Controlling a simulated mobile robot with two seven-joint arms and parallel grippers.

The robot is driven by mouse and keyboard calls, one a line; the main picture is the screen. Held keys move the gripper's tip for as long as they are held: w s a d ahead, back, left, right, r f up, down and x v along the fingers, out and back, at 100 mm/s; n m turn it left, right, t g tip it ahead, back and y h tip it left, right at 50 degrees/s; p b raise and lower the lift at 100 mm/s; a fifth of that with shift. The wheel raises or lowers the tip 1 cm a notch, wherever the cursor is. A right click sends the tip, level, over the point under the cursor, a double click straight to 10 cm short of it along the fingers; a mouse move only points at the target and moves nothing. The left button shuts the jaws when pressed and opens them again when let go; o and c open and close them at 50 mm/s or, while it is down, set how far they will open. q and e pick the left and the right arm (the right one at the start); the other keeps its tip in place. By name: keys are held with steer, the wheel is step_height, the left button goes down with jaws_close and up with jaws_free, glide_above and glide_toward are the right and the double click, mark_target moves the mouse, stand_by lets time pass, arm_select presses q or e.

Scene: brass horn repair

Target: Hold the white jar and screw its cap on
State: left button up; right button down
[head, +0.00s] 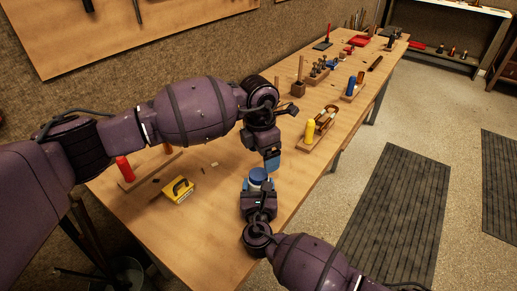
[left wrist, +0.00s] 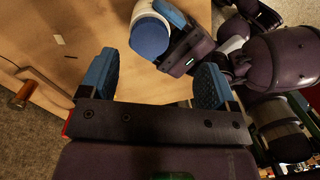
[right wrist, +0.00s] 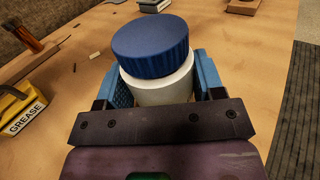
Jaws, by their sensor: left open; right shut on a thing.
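The white jar (right wrist: 160,88) is upright between the blue pads of my right gripper, which is shut on it; this gripper (head: 258,186) is low in the middle of the head view. The blue ribbed cap (right wrist: 150,38) sits on top of the jar and looks slightly tilted; I cannot tell whether it is threaded. In the left wrist view the cap (left wrist: 150,37) is beyond my left gripper's fingers. My left gripper (left wrist: 157,82) is open and empty. In the head view it is above and behind the jar, pointing down, apart from the cap.
A yellow grease box (head: 178,190) stands on the workbench (head: 215,235) left of the jar. A red-topped bottle (head: 124,168) is further left. A yellow bottle (head: 308,131) stands in a wooden rack to the right. The bench between is mostly clear.

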mark_target(258, 173)
arm_select(q)
steer(key=n, duration=0.5)
steer(key=shift+w+a+r+n, duration=0.1)
steer(key=shift+r+n, duration=0.2)
steer(key=n, duration=0.5)
steer(key=shift+a+r+n, duration=0.15)
steer(key=shift+n, duration=0.15)
steer(key=n, duration=0.5)
steer(key=shift+a+n+y, duration=0.2)
steer(key=shift+n+y, duration=0.1)
steer(key=n, duration=0.6)
steer(key=shift+a+n, duration=0.15)
steer(key=shift+n, duration=0.15)
steer(key=shift+f, duration=4)
